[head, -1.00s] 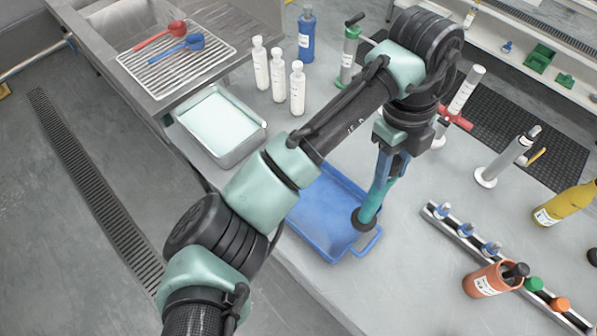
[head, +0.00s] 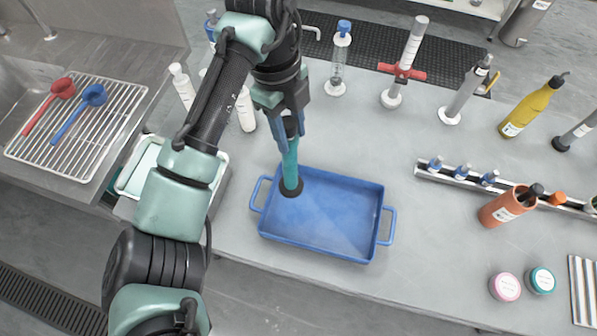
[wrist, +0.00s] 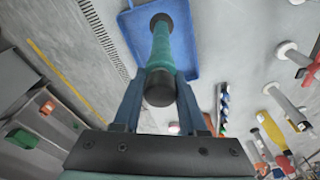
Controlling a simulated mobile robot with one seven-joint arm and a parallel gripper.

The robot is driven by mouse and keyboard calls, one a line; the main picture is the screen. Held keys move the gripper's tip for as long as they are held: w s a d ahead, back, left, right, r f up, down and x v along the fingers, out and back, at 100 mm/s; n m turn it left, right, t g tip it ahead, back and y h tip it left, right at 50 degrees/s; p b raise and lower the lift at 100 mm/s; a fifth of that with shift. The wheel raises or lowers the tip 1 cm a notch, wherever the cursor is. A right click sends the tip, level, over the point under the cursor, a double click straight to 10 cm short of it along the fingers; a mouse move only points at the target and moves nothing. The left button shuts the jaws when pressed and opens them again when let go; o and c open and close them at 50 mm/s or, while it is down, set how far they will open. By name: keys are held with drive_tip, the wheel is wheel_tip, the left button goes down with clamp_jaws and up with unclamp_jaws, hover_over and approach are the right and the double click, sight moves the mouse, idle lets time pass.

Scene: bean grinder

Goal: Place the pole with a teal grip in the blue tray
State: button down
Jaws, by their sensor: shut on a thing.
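The pole with a teal grip (head: 291,165) is held upright in my gripper (head: 289,128), with its dark round base over the left part of the blue tray (head: 330,245). I cannot tell whether the base touches the tray floor. My gripper is shut on the upper part of the pole. In the wrist view, the pole (wrist: 161,50) stretches away between the fingers of my gripper (wrist: 160,85), with the blue tray (wrist: 185,62) behind it. The tray is otherwise empty.
White bottles (head: 246,110) stand behind my arm. A rack with red and blue scoops (head: 92,95) is at the left. The counter in front of the tray is clear.

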sight(292, 154)
drive_tip(key=shift+d+f, duration=0.2)
drive_tip(key=shift+f, duration=0.8)
drive_tip(key=shift+a+f+p, duration=0.15)
drive_tip(key=shift+f+p, duration=0.35)
drive_tip(key=shift+f, duration=1.95)
drive_tip(key=shift+f, duration=0.2)
drive_tip(key=shift+c, duration=2.3)
unclamp_jaws()
